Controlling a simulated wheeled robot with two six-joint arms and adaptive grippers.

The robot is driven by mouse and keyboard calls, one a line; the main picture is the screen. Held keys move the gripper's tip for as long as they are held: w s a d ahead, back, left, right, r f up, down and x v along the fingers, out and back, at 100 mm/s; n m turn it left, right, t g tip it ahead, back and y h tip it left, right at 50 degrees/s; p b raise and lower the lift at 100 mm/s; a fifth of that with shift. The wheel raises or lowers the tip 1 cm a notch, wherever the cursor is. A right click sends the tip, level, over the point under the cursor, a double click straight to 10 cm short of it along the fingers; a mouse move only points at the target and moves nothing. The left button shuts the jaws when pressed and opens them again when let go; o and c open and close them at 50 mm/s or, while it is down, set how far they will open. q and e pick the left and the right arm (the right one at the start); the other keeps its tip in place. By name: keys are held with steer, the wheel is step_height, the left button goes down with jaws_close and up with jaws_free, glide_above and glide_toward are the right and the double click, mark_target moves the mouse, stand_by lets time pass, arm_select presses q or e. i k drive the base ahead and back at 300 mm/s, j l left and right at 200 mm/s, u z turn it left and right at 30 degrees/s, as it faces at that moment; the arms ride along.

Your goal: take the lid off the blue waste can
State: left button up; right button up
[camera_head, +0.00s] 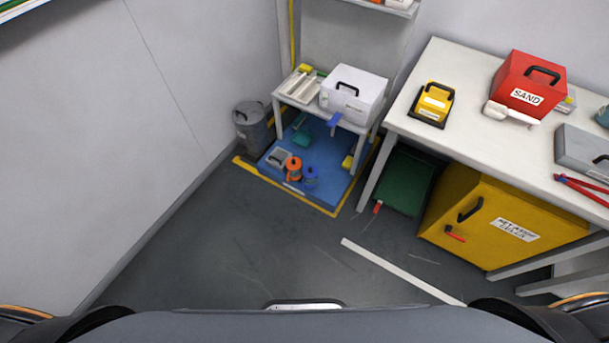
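Neither of my grippers shows; only dark parts of my own body are at the bottom corners.
A white side table (285,99) with a white box (353,93) stands behind the cans. A grey bin (251,127) is at the left wall. A long bench (458,119) and yellow cabinet (485,203) are at right. The near floor is mostly clear.

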mark_target(310, 171)
steer(key=i+j, duration=0.15)
steer(key=i, duration=0.3)
steer(key=i+j, duration=0.1)
steer(key=i, duration=0.3)
steer(key=i+j, duration=0.15)
steer(key=i, duration=0.3)
steer(key=u, duration=0.05)
